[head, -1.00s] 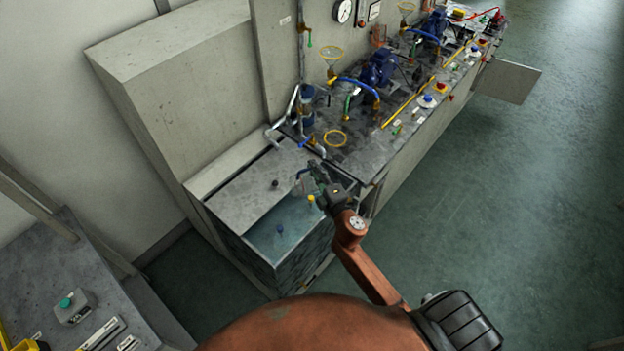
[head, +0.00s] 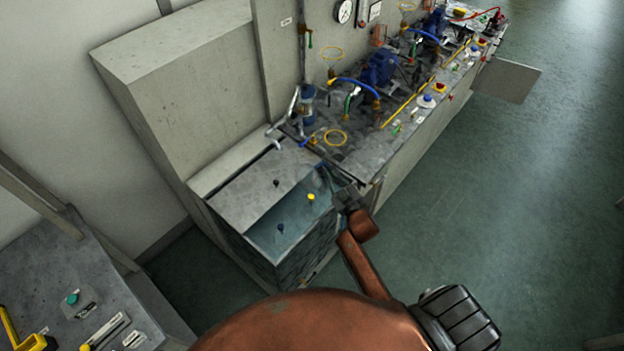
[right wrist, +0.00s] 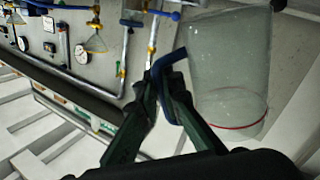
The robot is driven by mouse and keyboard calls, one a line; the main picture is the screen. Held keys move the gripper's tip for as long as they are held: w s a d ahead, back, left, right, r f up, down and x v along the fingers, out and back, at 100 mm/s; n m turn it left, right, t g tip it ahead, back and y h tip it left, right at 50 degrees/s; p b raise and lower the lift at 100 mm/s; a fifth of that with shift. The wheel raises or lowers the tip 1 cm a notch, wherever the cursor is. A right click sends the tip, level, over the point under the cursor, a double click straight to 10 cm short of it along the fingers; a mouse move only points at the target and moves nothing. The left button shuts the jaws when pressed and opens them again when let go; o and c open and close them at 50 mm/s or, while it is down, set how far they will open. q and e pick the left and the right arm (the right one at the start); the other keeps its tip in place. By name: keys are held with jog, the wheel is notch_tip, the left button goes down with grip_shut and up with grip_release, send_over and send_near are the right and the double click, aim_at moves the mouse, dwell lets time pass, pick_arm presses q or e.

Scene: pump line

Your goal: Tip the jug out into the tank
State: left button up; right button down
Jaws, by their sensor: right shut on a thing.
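The tank (head: 262,262) stands at the near end of the bench, with its open part showing blue liquid and the rest covered by a grey lid (head: 250,190). My right gripper (head: 338,192) is at the tank's right rim, near the back corner of the opening. In the right wrist view the gripper (right wrist: 166,88) is shut on the blue handle (right wrist: 168,62) of the clear jug (right wrist: 225,70), which has a red line around it. In the head view the jug is mostly hidden; its tilt and contents cannot be told. My left gripper is not in view.
A yellow piece (head: 311,197) and a dark blue one (head: 280,228) show in the tank opening. Pipes, yellow rings and blue pumps (head: 380,68) crowd the bench behind. A side table (head: 60,260) holds small items at lower left. The floor at right is clear.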

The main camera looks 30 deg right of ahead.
jog(key=f+m, duration=0.2)
jog(key=shift+a+f+m, duration=0.15)
jog(key=shift+a+m, duration=0.05)
jog(key=shift+m, duration=0.1)
notch_tip(320, 180, up, 5)
jog(key=p, duration=0.5)
dwell(0.4)
